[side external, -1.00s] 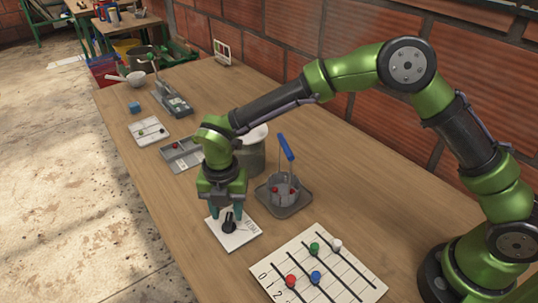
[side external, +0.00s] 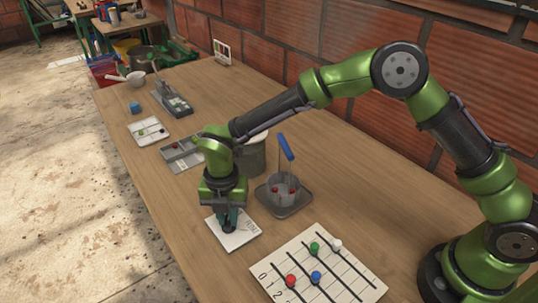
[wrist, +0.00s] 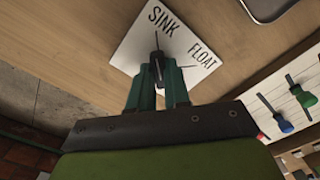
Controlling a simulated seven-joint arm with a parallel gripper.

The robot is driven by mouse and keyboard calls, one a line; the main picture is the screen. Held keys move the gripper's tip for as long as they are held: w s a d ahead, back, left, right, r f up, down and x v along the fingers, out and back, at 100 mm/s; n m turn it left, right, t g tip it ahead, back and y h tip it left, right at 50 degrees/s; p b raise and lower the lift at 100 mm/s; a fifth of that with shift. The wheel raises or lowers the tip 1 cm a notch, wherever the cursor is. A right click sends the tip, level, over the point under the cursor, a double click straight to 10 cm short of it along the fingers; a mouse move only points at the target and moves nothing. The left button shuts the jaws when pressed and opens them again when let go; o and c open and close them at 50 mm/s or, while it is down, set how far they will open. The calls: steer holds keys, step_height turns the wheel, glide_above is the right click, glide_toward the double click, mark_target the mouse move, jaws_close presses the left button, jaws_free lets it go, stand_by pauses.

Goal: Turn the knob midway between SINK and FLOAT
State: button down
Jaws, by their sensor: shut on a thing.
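A white plate (side external: 243,239) lies on the table, with a black knob (wrist: 156,66) on it. In the wrist view the plate (wrist: 132,54) shows the words SINK at the upper left and FLOAT at the right. A thin dark mark shows by each word. My gripper (wrist: 157,78) points down over the plate, its two green fingers shut on the knob from both sides. In the side view my gripper (side external: 229,222) hides most of the knob. The knob's exact pointing direction is hard to tell.
A grey tray with a cup (side external: 284,190) and blue-handled stick stands just right of the plate. A numbered board (side external: 325,270) with several coloured pegs lies nearer my base. A metal pot (side external: 252,157) stands behind my gripper. Small trays lie farther back.

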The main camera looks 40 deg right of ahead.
steer(key=m, duration=0.4)
steer(key=shift+s+m, duration=0.15)
steer(key=shift+m, duration=0.15)
steer(key=shift+s+m, duration=0.1)
steer(key=shift+m, duration=2.5)
steer(key=c, duration=1.1)
jaws_free()
steer(key=shift+d, duration=0.1)
